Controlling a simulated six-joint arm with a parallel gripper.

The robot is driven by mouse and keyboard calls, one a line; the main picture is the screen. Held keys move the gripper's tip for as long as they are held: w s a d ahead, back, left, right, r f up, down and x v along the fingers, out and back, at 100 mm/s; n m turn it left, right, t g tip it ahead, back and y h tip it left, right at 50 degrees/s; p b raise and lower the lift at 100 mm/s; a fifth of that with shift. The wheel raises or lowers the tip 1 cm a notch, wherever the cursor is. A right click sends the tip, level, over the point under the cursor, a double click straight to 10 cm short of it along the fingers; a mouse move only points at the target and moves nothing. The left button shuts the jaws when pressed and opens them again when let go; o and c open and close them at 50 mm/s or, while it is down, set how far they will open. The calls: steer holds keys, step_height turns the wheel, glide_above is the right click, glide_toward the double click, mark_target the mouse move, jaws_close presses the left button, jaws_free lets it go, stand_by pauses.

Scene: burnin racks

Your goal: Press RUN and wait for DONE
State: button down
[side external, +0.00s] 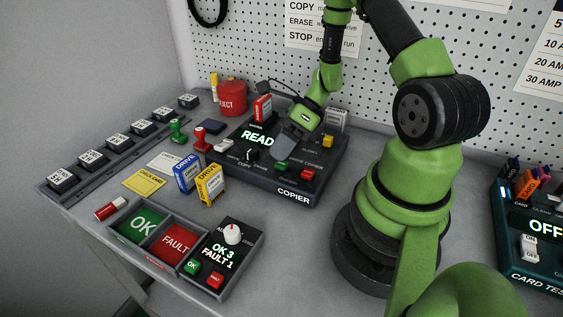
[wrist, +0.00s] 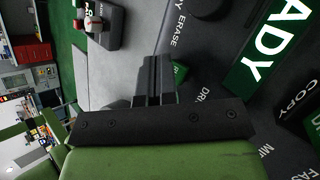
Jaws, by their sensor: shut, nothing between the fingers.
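The copier (side external: 296,196) is a dark box in the middle of the bench. Its lit screen (side external: 257,137) reads "READ", with the end hidden by my gripper; in the wrist view the screen (wrist: 272,45) shows "ADY". A green button (side external: 281,168) sits on its front panel, and a red button (side external: 307,174) is to its right. My gripper (side external: 279,157) is shut and empty, pointing down just above the green button. In the wrist view my fingers (wrist: 157,62) partly cover the green button (wrist: 180,73); I cannot tell whether they touch it.
A red and white cartridge (side external: 262,109) stands upright at the copier's back. A black knob (side external: 251,155) and a yellow button (side external: 327,141) flank the panel. Blue (side external: 187,174) and yellow (side external: 211,185) drives stand left. OK/FAULT trays (side external: 158,258) are in front; a card tester (side external: 520,250) is right.

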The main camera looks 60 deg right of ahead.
steer(key=shift+f, duration=0.45)
stand_by(0.4)
stand_by(0.3)
steer(key=shift+r, duration=0.9)
steer(key=shift+r, duration=2.5)
